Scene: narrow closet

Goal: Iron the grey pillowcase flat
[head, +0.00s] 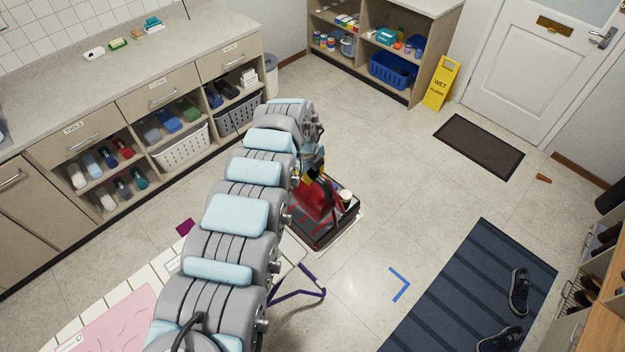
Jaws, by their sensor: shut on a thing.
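A red iron (316,199) is at a dark, flat base (323,238) just beyond the end of the ironing board. My gripper (313,172) is at the iron's top and shut on it; my arm hides part of the grip. I cannot tell whether the iron touches the base. The ironing board (128,297), with a pale striped cover, runs from the lower left under my arm. A pink cloth (112,322) with crease lines and a small white tag lies on it. I see no grey pillowcase; my arm covers part of the board.
A counter with drawers and shelves (150,75) lines the left. A yellow wet-floor sign (440,83) stands near the door. A dark doormat (479,146) and a striped blue rug (465,285) with shoes (519,291) lie at right. The floor between them and the board is mostly clear.

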